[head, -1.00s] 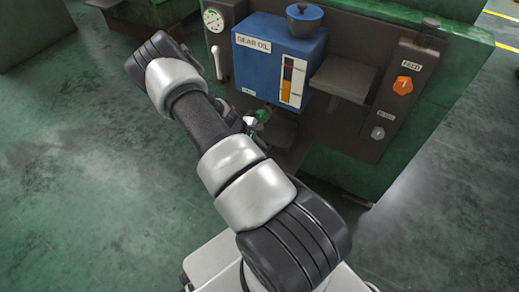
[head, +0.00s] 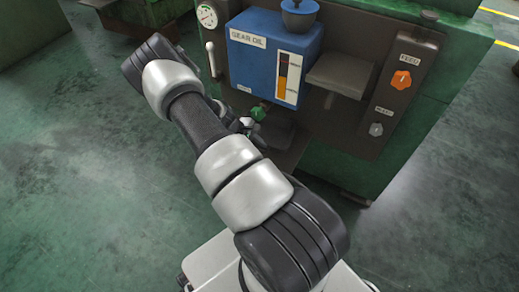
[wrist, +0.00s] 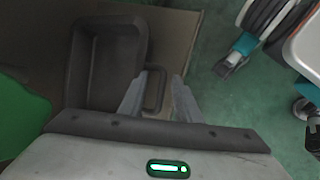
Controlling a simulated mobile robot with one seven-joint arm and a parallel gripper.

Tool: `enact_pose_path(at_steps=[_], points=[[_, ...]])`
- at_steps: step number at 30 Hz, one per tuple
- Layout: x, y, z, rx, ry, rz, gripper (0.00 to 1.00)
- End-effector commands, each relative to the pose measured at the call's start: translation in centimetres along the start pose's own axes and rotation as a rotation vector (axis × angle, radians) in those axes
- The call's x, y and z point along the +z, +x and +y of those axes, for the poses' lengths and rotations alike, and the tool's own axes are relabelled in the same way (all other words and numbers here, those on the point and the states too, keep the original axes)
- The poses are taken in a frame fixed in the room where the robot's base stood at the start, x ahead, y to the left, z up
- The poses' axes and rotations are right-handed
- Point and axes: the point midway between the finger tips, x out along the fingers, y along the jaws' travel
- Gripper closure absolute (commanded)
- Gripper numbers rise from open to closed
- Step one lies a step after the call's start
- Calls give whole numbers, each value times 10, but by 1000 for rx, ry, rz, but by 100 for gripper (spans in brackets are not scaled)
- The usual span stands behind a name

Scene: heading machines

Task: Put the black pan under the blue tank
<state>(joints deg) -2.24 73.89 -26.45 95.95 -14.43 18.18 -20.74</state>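The black pan (wrist: 103,60) is on the left in the wrist view, with a loop handle (wrist: 155,90) on its right side. In the head view the pan (head: 270,134) is a dark shape below the blue tank (head: 272,62), partly behind my arm. The tank is marked GEAR OIL and has a level gauge and a green tap (head: 258,114) at its underside. My gripper (wrist: 160,78) is open, with one finger on each side of the handle. A gap shows at the right finger; contact at the left finger is unclear. My arm hides most of the gripper in the head view.
The tank is on a dark panel of a green machine (head: 425,135). A lever and round gauge (head: 207,16) are at left. Open green floor (head: 80,180) lies left.

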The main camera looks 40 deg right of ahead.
Motion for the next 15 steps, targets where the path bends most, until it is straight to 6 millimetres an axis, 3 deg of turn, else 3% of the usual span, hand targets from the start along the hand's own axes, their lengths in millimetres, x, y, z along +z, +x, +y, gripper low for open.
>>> enact_pose_path(at_steps=[8,15], points=[[0,-13,1,0,0,1,69],[0,-66,2,1,1,5,69]])
